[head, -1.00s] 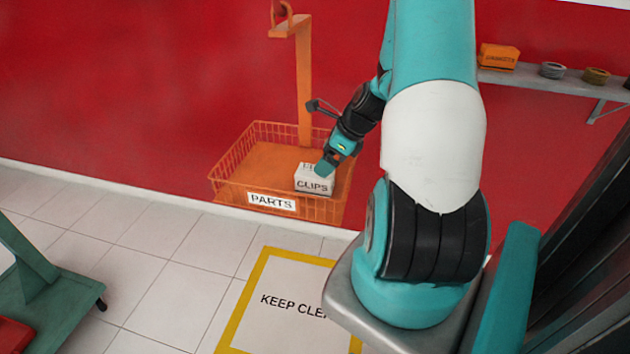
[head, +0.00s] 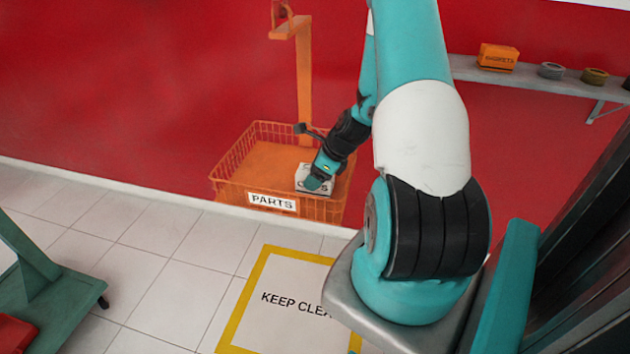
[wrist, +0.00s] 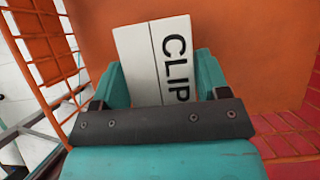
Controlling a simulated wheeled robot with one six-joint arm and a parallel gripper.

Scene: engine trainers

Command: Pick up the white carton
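The white carton (head: 301,176), marked CLIPS, sits in the orange wire basket (head: 235,181) labelled PARTS, in the middle of the head view. My gripper (head: 314,183) is down at the carton and hides part of it and its lettering. In the wrist view the carton (wrist: 150,45) lies between the two teal fingers of my gripper (wrist: 160,68), slightly turned relative to them. The fingers are spread on either side of it. The lower end of the carton is hidden behind the dark gripper bar.
The basket's wire walls surround the carton, and an orange post (head: 304,85) rises behind it. A shelf (head: 535,81) with an orange box (head: 498,57) and rings is on the red wall at right. A green stand (head: 45,280) is at left.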

